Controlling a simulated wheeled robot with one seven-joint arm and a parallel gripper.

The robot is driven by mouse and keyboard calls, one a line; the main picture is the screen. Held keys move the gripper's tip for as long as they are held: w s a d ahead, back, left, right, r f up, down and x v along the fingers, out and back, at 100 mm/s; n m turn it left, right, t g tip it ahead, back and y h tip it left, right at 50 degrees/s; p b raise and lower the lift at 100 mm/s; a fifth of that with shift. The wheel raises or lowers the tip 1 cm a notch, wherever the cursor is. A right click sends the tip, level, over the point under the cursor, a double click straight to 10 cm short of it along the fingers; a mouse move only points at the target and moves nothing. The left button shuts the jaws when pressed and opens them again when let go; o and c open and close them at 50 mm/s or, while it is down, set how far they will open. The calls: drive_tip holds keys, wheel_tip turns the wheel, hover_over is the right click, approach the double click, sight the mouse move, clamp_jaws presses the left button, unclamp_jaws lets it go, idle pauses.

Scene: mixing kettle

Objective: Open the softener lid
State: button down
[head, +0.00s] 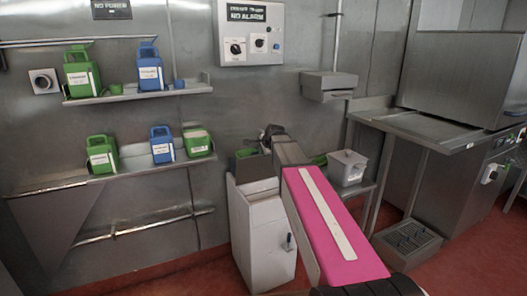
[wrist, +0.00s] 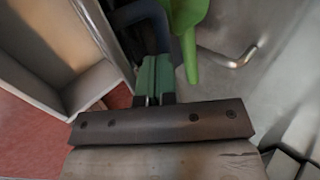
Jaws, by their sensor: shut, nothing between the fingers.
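The white softener cabinet (head: 262,235) stands on the floor left of my arm, with a small lever on its front. My gripper (head: 271,136) is above and behind the cabinet, mostly hidden by my own wrist. In the wrist view my gripper (wrist: 154,76) is shut, with no object held. A pale panel and rim (wrist: 95,82), seemingly the cabinet's, lie to its left. A bright green piece (wrist: 187,32) is just beyond it, at upper right.
Wall shelves (head: 140,92) at left carry green and blue jugs. A white box (head: 348,166) stands on a small shelf right of my arm. A steel counter (head: 425,127) and machine fill the right side. A control panel (head: 250,35) is on the wall.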

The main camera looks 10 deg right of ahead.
drive_tip(key=shift+g, duration=0.5)
drive_tip(key=shift+w+a+f, duration=0.1)
drive_tip(key=shift+w+a, duration=0.15)
drive_tip(key=shift+w, duration=0.55)
drive_tip(key=shift+w+a+r, duration=0.1)
drive_tip(key=shift+w+a, duration=0.15)
drive_tip(key=shift+w, duration=0.55)
drive_tip(key=shift+w+a+f, duration=0.1)
drive_tip(key=shift+w+a, duration=0.15)
drive_tip(key=shift+w, duration=0.55)
drive_tip(key=w+a+r+v, duration=0.1)
drive_tip(key=v, duration=0.9)
drive_tip(key=s+d+f+n+g+h, duration=0.1)
drive_tip(key=s+f+n+g, duration=0.2)
drive_tip(key=s+f+n, duration=0.4)
drive_tip(key=s+d+f+n+g+h, duration=0.1)
drive_tip(key=s+f+n+g, duration=0.3)
drive_tip(key=s+f, duration=2.2)
drive_tip(key=s+n, duration=0.1)
drive_tip(key=n, duration=0.2)
drive_tip(key=shift+s+d+f+h, duration=0.2)
drive_tip(key=shift+s+h, duration=0.1)
drive_tip(key=shift+s, duration=0.1)
